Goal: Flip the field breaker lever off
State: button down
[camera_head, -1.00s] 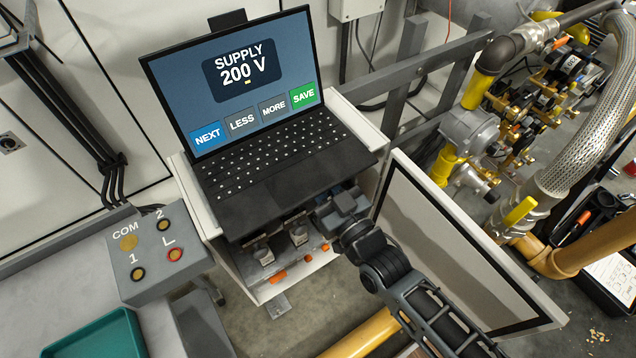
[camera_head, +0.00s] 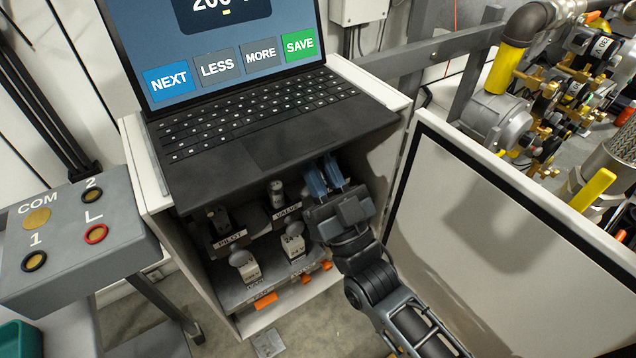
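My gripper (camera_head: 324,172) reaches into the open cabinet (camera_head: 142,190) under the laptop, at its right side. Its two blue fingers point into the cabinet with a narrow dark gap between them, and I see nothing held there. The field breaker lever cannot be made out; no label for it is readable, and my gripper and the laptop cover part of the interior. In the cabinet are parts labelled PILOT (camera_head: 230,239) and VALVE (camera_head: 287,211). Two white blocks with round grey tops, a left one (camera_head: 248,268) and a right one (camera_head: 293,244), stand in front of them.
The laptop (camera_head: 255,130) sits on the cabinet top, overhanging the opening. The cabinet door (camera_head: 500,235) stands open to the right, beside my arm. A grey COM button box (camera_head: 75,255) is at left. Orange pieces (camera_head: 265,301) lie along the cabinet's lower front edge. Pipework fills the upper right.

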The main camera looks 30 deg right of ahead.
jog(key=f+t+b, duration=0.1)
jog(key=b, duration=0.1)
jog(key=shift+w+b, duration=0.1)
jog(key=shift+b, duration=0.2)
jog(key=shift+r+t+b, duration=0.15)
jog(key=shift+t+b, duration=0.25)
jog(key=shift+b, duration=0.15)
jog(key=c, duration=1)
grip_release()
jog(key=shift+c, duration=0.2)
jog(key=v, duration=0.7)
jog(key=shift+s+f, duration=0.25)
jog(key=shift+s+f, duration=0.1)
